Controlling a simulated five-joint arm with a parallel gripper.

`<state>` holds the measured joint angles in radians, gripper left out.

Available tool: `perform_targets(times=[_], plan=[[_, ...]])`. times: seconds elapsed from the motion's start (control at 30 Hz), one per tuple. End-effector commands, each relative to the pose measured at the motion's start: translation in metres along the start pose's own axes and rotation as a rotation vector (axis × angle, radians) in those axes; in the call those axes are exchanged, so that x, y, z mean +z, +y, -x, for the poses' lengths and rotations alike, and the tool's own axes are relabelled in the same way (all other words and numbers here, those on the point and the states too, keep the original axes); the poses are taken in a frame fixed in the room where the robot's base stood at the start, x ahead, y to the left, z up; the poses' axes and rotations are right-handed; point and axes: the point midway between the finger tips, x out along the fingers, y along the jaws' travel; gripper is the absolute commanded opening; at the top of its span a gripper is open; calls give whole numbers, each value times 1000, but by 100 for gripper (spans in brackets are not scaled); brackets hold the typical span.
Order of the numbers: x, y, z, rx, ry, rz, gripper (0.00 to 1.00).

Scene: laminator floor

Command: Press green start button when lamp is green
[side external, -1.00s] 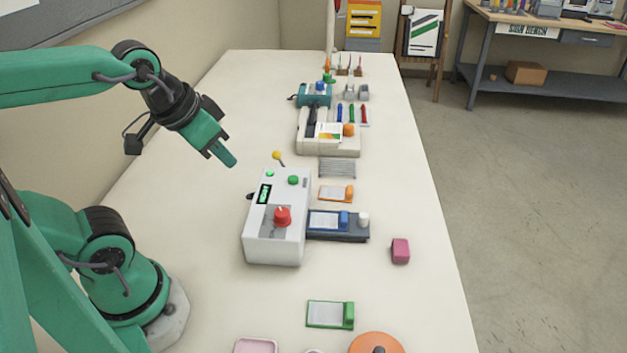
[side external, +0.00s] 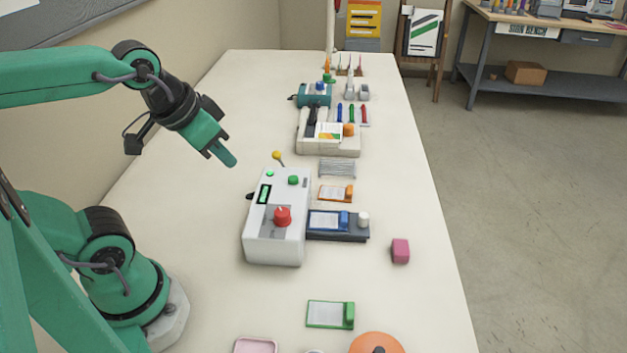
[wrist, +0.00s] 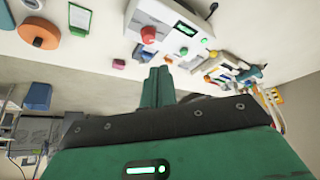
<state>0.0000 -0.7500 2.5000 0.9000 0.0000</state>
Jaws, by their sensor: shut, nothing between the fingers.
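The white laminator (side external: 256,240) stands on the table with a red knob (side external: 282,216) on top. Its round green start button (side external: 293,180) sits near the far end. The small lamp (side external: 270,174) left of the button glows green. A dark display (side external: 264,194) with green lit marks is beside them. My gripper (side external: 231,161) is shut and empty, in the air to the left of and above the laminator's far end, apart from the button. In the wrist view the closed fingers (wrist: 158,72) point towards the laminator; the green button (wrist: 184,51) and lit lamp (wrist: 205,41) show beyond them.
A blue card on a dark tray (side external: 350,238) is at the laminator's right side. A yellow-headed item (side external: 277,156) lies just beyond it. A pink block (side external: 400,251) and a green-edged card (side external: 330,314) are nearer. A second cream machine (side external: 345,150) stands farther back.

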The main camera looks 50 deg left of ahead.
Motion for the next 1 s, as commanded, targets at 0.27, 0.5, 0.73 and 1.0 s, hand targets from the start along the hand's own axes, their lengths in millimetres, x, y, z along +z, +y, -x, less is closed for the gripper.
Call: perform_targets(times=[0.27, 0.5, 0.73, 1.0], plan=[[0, 0, 0, 0, 0, 0, 0], [-4, -1, 0, -1, -10, 17, 0], [-20, -3, 0, -8, -54, 79, 0], [-50, -9, -5, -25, -136, 203, 0]])
